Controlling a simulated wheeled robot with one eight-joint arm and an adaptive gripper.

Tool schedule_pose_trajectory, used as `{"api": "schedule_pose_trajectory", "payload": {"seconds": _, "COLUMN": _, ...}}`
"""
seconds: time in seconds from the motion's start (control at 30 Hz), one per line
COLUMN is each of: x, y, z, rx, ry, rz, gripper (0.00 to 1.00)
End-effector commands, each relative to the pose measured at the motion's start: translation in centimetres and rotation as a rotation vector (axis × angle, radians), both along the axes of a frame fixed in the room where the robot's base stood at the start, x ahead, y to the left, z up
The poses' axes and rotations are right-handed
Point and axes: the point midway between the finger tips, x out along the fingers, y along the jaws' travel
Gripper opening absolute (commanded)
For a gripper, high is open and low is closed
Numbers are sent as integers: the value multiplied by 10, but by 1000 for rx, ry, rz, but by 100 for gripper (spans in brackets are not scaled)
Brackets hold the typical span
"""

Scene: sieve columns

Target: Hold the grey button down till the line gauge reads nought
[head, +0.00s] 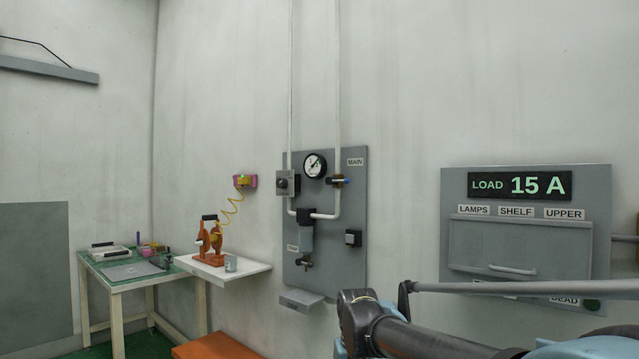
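A round white-faced gauge (314,165) with a black rim sits near the top of a grey wall panel (350,275). Its needle shows, but its figures are too small to read. A grey box with a dark round knob or button (283,183) is on the panel's left edge, left of the gauge. A small dark box with a pale square face (353,238) is lower right on the panel. I cannot tell for sure which is the grey button. Parts of my arm cross the lower right; my gripper is not in view.
White pipes, a blue-handled valve (342,181) and a filter bowl (306,238) are on the panel. A small grey ledge (301,298) juts out below. A white shelf (230,268) with an orange tool stands left. A load cabinet (530,245) reads 15 A at right.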

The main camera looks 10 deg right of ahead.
Motion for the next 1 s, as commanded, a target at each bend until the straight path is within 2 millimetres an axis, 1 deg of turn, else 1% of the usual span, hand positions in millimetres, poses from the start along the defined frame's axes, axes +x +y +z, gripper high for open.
{"api": "schedule_pose_trajectory", "payload": {"seconds": 0.13, "x": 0, "y": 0, "z": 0, "rx": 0, "ry": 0, "rz": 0, "gripper": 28}}
{"api": "schedule_pose_trajectory", "payload": {"seconds": 0.17, "x": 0, "y": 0, "z": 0, "rx": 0, "ry": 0, "rz": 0, "gripper": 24}}
{"api": "schedule_pose_trajectory", "payload": {"seconds": 0.2, "x": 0, "y": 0, "z": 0, "rx": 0, "ry": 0, "rz": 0, "gripper": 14}}
{"api": "schedule_pose_trajectory", "payload": {"seconds": 0.27, "x": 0, "y": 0, "z": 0, "rx": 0, "ry": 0, "rz": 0, "gripper": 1}}
{"api": "schedule_pose_trajectory", "payload": {"seconds": 1.0, "x": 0, "y": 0, "z": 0, "rx": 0, "ry": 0, "rz": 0, "gripper": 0}}
